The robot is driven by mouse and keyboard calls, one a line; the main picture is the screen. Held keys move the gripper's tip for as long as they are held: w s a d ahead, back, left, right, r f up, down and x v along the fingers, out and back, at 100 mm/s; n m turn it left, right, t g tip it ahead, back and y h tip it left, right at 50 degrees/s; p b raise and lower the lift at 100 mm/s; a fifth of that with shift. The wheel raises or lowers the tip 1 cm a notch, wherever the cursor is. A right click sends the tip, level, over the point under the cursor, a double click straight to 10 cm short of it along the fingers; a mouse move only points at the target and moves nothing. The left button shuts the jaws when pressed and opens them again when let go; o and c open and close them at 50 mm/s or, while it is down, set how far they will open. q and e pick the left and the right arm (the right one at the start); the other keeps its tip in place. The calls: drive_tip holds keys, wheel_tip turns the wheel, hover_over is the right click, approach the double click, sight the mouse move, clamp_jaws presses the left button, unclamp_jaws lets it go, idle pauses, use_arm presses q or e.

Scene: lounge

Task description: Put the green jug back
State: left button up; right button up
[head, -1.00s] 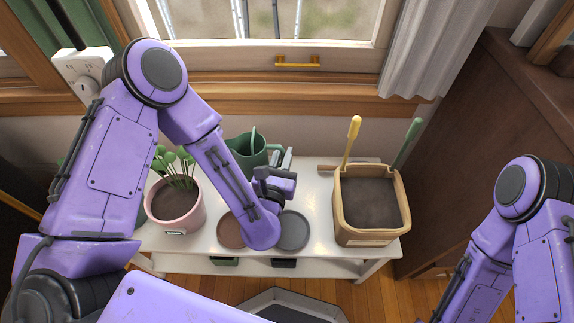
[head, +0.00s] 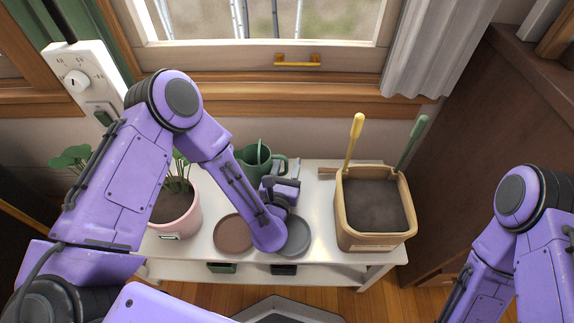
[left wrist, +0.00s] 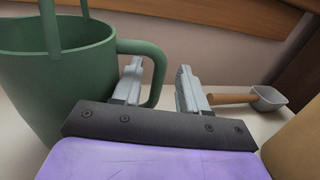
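The green jug (head: 250,168) stands near the back of the white table, partly behind my left forearm. In the left wrist view the jug (left wrist: 88,70) fills the left side, with its handle (left wrist: 158,62) pointing right. My left gripper (left wrist: 158,88) is open at the handle. The left finger shows through the handle's loop and the right finger is outside it, so the handle's outer bar appears between them, with a gap to the right finger.
A pink pot (head: 178,215) with a plant is left of my forearm. A brown disc (head: 233,233) and a grey disc (head: 296,238) lie in front. A tan soil bin (head: 374,207) with tools stands right. A scoop (left wrist: 268,98) lies beyond the right finger.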

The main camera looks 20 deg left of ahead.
use_arm(q)
drive_tip(key=shift+r, duration=0.1)
drive_tip(key=shift+s, duration=0.25)
drive_tip(key=s, duration=0.7)
drive_tip(key=s+d+p, duration=0.1)
drive_tip(key=s, duration=0.2)
drive_tip(key=shift+s, duration=0.25)
drive_tip(key=shift+s+r, duration=0.1)
drive_tip(key=shift+s, duration=0.4)
